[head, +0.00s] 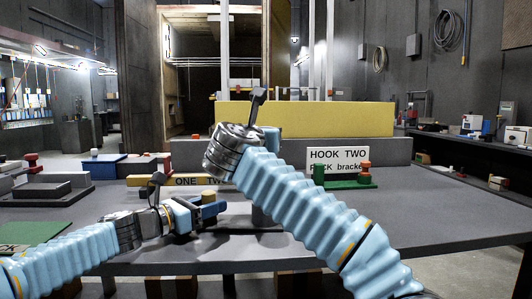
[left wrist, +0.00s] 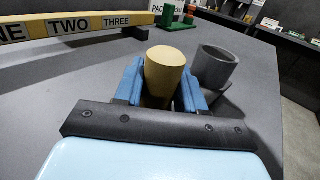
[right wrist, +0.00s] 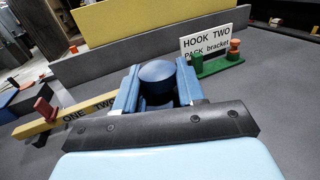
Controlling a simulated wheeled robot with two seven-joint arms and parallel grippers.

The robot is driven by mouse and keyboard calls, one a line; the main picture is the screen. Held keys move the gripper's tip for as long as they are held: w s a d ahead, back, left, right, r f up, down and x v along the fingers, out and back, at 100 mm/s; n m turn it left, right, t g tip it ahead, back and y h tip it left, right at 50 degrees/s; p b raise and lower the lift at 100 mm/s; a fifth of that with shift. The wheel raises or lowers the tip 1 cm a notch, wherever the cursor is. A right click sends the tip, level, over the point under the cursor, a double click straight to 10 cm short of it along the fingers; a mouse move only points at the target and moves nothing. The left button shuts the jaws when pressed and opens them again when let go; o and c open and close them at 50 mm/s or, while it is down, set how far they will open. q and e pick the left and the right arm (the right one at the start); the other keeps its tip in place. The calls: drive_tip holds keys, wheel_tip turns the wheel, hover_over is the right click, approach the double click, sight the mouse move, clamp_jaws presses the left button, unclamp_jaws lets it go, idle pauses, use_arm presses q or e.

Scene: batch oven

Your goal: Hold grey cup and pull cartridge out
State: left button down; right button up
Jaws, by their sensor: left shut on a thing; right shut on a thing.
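My left gripper (head: 212,207) is shut on an upright tan post (left wrist: 165,75); its blue fingers press both sides in the left wrist view. The grey cup (left wrist: 216,62) stands right beside that post, with its round mouth open upward and dark inside. Whether post and cup are joined is hard to tell. My right gripper (right wrist: 158,98) is shut on a dark blue, round-topped cylinder, seemingly the cartridge (right wrist: 157,76). In the head view the right gripper is raised above the table and mostly hidden behind its wrist; the cylinder is hidden there.
A yellow bar labelled ONE, TWO, THREE (left wrist: 70,27) lies left of the post. A green bracket (head: 340,181) and a HOOK TWO sign (head: 338,156) stand at the right rear. A yellow board (head: 330,117) backs the table. The table's right side (head: 440,205) is clear.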

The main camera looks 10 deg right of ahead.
use_arm(q)
drive_tip(key=shift+f, duration=0.1)
drive_tip(key=c, duration=0.6)
unclamp_jaws()
drive_tip(key=v, duration=1.1)
drive_tip(key=shift+a, duration=0.1)
drive_tip(key=shift+s+a, duration=0.3)
